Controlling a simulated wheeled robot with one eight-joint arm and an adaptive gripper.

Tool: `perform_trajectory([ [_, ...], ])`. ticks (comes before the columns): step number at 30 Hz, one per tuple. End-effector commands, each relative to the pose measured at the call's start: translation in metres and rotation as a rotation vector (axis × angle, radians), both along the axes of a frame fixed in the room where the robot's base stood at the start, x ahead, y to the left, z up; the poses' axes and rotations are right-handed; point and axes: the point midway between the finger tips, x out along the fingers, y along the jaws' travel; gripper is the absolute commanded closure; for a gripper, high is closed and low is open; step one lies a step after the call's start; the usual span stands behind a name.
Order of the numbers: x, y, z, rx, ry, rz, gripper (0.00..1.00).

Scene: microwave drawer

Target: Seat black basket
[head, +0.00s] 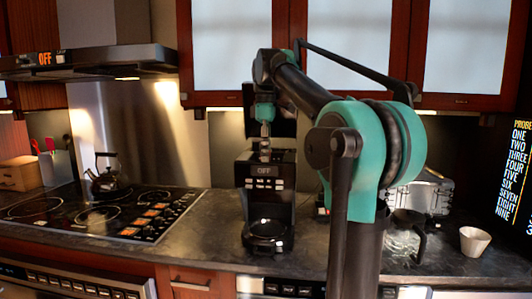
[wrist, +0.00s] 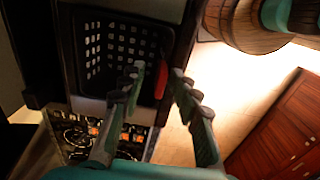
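The black basket (wrist: 121,52) fills the upper left of the wrist view, with a grid of square holes showing light. A red piece (wrist: 161,80) shows at its right edge. My gripper (wrist: 157,71) is open, with one finger over the basket's lower right part and the other right of the red piece. I cannot tell whether either finger touches it. In the head view my wrist reaches down above the black coffee machine (head: 266,198); my fingertips are too small to make out there, and I cannot pick out the basket.
The cooktop (head: 103,212) and a dark kettle (head: 106,177) are at the left. A glass jug (head: 405,236) and a white cup (head: 474,241) stand at the right. Cabinets (head: 388,50) hang above the counter (head: 212,232). The wrist view shows a wooden barrel-like object (wrist: 238,24).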

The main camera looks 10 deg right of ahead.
Motion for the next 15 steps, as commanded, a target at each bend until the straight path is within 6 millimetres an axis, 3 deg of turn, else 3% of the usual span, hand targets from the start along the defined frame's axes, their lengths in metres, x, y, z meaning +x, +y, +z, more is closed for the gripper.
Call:
perform_trajectory([
  [8, 0.0, 0.0, 0.011, 0.0, 0.0, 0.0, 0.68],
  [15, 0.0, 0.0, 0.053, 0.0, 0.0, 0.0, 0.68],
])
